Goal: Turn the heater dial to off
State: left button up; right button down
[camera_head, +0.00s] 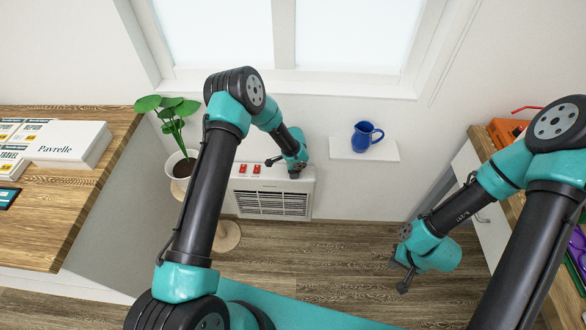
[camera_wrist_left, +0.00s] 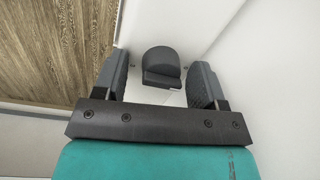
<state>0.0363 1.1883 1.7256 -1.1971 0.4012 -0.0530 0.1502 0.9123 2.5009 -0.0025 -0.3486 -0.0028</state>
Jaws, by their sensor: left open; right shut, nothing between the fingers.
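The white heater (camera_head: 272,204) stands against the wall below the window, with a dark grille on its front and two red switches (camera_head: 249,170) on top. My left gripper (camera_head: 284,167) is over the right part of the heater's top and hides the dial in the head view. In the left wrist view a dark grey dial (camera_wrist_left: 161,66) sits between the two fingers of my left gripper (camera_wrist_left: 159,82), which are open with a gap on each side. I cannot tell which setting the dial points to. My right gripper (camera_head: 402,274) is shut and empty, low over the floor at right.
A potted plant (camera_head: 182,164) stands left of the heater. A blue jug (camera_head: 366,136) sits on a white wall shelf (camera_head: 345,151) to the right.

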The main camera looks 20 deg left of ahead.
pick_arm(q)
notch_tip(320, 180, up, 17)
jog(key=s, duration=0.1)
jog(key=shift+d+r, duration=0.2)
dwell(0.4)
dwell(0.3)
jog(key=s+a+f+n+h, duration=0.1)
jog(key=s+f+n, duration=0.2)
jog(key=s, duration=0.7)
jog(key=s+a+f+n+h, duration=0.1)
jog(key=s+f+n, duration=0.3)
jog(key=s+n, duration=0.3)
jog(key=s+a+f+n+h, duration=0.1)
jog(key=s+n, duration=0.4)
jog(key=s, duration=0.8)
notch_tip(320, 180, down, 3)
jog(key=shift+a+r+h, duration=0.15)
jog(key=shift+a+h, duration=0.25)
jog(key=shift+h, duration=0.2)
